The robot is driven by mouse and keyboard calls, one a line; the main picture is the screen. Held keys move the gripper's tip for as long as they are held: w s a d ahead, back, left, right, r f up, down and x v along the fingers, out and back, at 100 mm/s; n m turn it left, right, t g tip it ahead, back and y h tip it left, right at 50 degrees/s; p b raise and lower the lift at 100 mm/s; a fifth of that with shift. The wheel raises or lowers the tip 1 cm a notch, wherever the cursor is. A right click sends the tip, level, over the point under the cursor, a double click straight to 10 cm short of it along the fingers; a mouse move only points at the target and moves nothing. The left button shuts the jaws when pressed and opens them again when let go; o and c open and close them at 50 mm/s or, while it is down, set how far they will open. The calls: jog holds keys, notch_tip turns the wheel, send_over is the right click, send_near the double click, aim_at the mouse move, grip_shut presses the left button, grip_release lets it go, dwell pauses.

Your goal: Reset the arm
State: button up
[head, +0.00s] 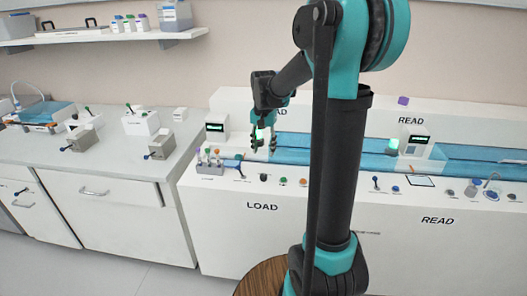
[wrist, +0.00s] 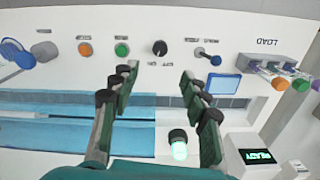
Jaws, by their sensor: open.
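My gripper (head: 263,146) is open, with its fingers pointing down over the LOAD end of the track bench. In the wrist view, my gripper (wrist: 160,74) shows its two fingers spread apart with nothing held between them. Below the fingers lie the white panel and the blue track (wrist: 50,122). A green-lit capped piece (wrist: 179,146) stands near the right finger in the wrist view. I cannot tell its exact height below the finger. My teal and black arm crosses the middle of the head view and hides part of the bench.
A rack of coloured tubes (head: 209,163) stands at the LOAD end, beside a READY display (wrist: 258,157). Knobs and levers line the panel front, including a green knob (wrist: 121,49). A READ station (head: 415,143) stands to the right. A grey counter (head: 100,160) with instruments is at left.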

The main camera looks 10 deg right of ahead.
jog(key=s+d+f+n+t, duration=0.2)
jog(key=s+f, duration=0.3)
jog(key=s, duration=0.6)
jog(key=s+d+f+n+t, duration=0.2)
jog(key=s+f, duration=0.3)
jog(key=s, duration=0.6)
jog(key=shift+f+n, duration=0.15)
jog(key=shift+n, duration=0.75)
jog(key=shift+c, duration=0.3)
